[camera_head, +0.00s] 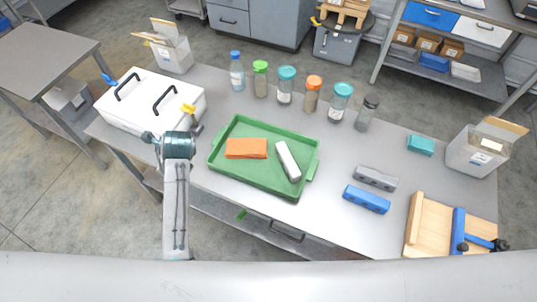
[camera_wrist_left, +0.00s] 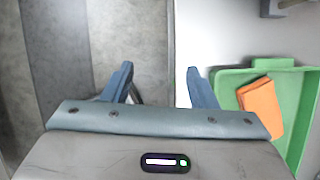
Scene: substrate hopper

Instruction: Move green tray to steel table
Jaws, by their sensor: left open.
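The green tray (camera_head: 255,174) lies flat on the light grey table (camera_head: 325,225), near its front edge. It holds an orange block (camera_head: 246,148) and a white-grey bar (camera_head: 288,161). My left gripper (camera_head: 172,133) is just left of the tray, apart from it. In the left wrist view, my left gripper (camera_wrist_left: 158,82) is open and empty. The tray's left part (camera_wrist_left: 226,90) and the orange block (camera_wrist_left: 262,106) show right of its fingers. A grey metal table (camera_head: 42,50) with a bare top stands at the upper left. My right gripper is not seen.
A white lidded box (camera_head: 140,110) stands left of the tray. Several bottles, including a blue-capped one (camera_head: 237,72), line the back. Blue (camera_head: 366,200) and grey (camera_head: 376,179) blocks and a wooden board (camera_head: 430,228) lie to the right. A floor gap separates the two tables.

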